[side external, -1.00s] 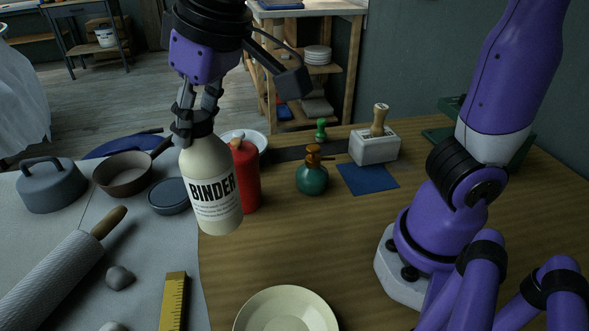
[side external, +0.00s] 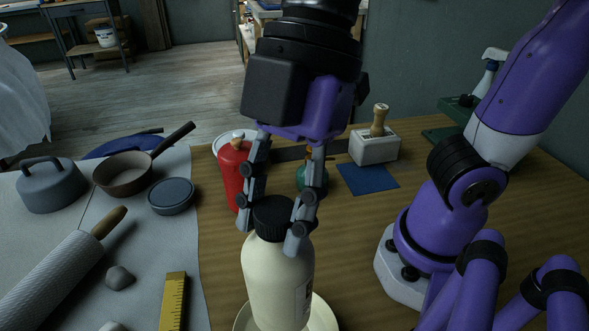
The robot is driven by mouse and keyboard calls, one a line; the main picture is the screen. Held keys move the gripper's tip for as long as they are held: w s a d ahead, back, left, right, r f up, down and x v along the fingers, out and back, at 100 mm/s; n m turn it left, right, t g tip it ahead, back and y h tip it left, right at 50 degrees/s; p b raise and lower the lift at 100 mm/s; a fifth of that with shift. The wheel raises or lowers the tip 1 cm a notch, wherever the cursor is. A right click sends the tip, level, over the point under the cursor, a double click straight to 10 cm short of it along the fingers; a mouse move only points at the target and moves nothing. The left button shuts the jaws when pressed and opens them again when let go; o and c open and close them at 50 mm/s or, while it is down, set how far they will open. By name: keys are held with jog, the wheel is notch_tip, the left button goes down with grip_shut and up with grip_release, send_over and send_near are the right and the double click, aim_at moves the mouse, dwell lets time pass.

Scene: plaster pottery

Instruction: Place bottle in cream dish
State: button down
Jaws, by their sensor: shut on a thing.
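The cream bottle (side external: 277,280) with a black cap stands upright in my gripper (side external: 272,228), which is shut on it at the cap. The bottle's printed label is turned mostly away, with only its edge showing at the right. The cream dish (side external: 324,316) is at the bottom edge of the view, partly hidden by the bottle in front of or over it. I cannot tell whether the bottle's base touches the dish, as its lower end runs to the bottom of the picture.
A red bottle (side external: 232,175) stands close behind my gripper, and a green bottle (side external: 319,183) is partly hidden behind a finger. A yellow ruler (side external: 174,300), rolling pin (side external: 60,270) and pans lie left. A blue cloth (side external: 368,178) lies right.

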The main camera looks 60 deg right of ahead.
aim_at(282, 242)
jog(key=f, duration=0.3)
jog(key=shift+s+f, duration=0.25)
jog(key=shift+f, duration=2.25)
jog(key=c, duration=0.5)
grip_release()
jog(key=shift+f, duration=0.15)
